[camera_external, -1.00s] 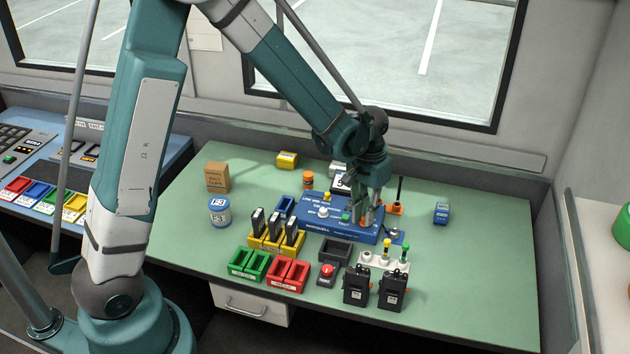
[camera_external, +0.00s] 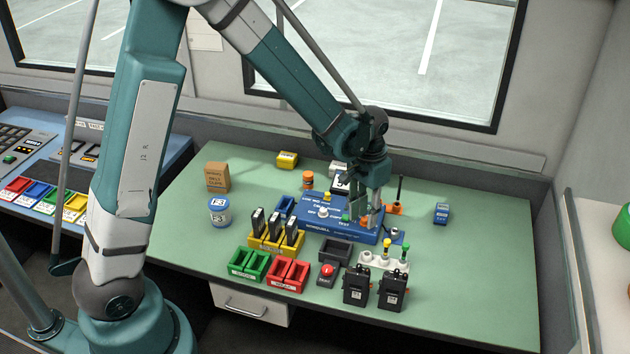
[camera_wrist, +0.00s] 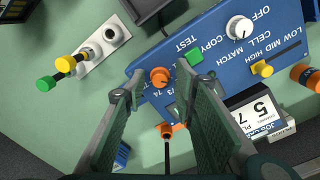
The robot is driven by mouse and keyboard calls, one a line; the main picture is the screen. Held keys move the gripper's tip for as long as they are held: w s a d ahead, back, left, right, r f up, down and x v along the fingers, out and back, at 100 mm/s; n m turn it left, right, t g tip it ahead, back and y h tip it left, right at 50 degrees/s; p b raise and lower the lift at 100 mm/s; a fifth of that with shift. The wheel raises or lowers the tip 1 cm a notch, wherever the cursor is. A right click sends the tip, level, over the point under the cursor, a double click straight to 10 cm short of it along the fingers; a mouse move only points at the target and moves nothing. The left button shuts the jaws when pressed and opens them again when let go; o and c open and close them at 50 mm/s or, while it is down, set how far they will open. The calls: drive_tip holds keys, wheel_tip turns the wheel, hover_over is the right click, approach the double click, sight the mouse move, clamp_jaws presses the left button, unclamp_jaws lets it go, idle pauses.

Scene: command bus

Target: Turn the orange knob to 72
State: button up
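The blue panel (camera_external: 312,208) stands on the green bench, and it fills the upper right of the wrist view (camera_wrist: 215,60). The small orange knob (camera_wrist: 160,77) sits near the panel's edge, with printed numbers beside it that look like 73 and 74. A lower number is not readable, and the knob's pointer is too small to read. My gripper (camera_wrist: 160,74) is open, with one finger on each side of the knob and a visible gap to it. In the external view my gripper (camera_external: 370,214) is over the panel's right end and hides the knob.
A green button (camera_wrist: 195,56), white knob (camera_wrist: 239,27) and yellow switch (camera_wrist: 262,68) are close by on the panel. An orange-based upright rod (camera_external: 396,208) stands behind the gripper. A white block with coloured plugs (camera_external: 383,260) is in front. The bench's right side is mostly clear.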

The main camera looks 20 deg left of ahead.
sight(364, 219)
drive_tip(key=shift+n, duration=0.4)
drive_tip(key=shift+n+p, duration=1)
drive_tip(key=shift+n, duration=1)
drive_tip(key=n+p, duration=0.2)
drive_tip(key=n, duration=0.2)
drive_tip(key=shift+r, duration=0.1)
wheel_tip(364, 219, up, 8)
drive_tip(key=shift+a+p, duration=0.1)
drive_tip(key=shift+p, duration=0.3)
drive_tip(key=shift+a, duration=0.35)
drive_tip(key=s+a+r+t+b, duration=0.1)
drive_tip(key=a+r+b, duration=0.1)
drive_tip(key=a, duration=0.6)
drive_tip(key=s+a+r+t+b, duration=0.1)
drive_tip(key=s+a+r+b, duration=0.1)
drive_tip(key=a+b, duration=0.3)
drive_tip(key=s+a+r+t+b, duration=0.2)
drive_tip(key=a+r+b, duration=0.2)
drive_tip(key=a, duration=0.7)
drive_tip(key=shift+s+a+m+h, duration=0.25)
drive_tip(key=shift+a+m+h, duration=0.05)
drive_tip(key=shift+m+h, duration=0.1)
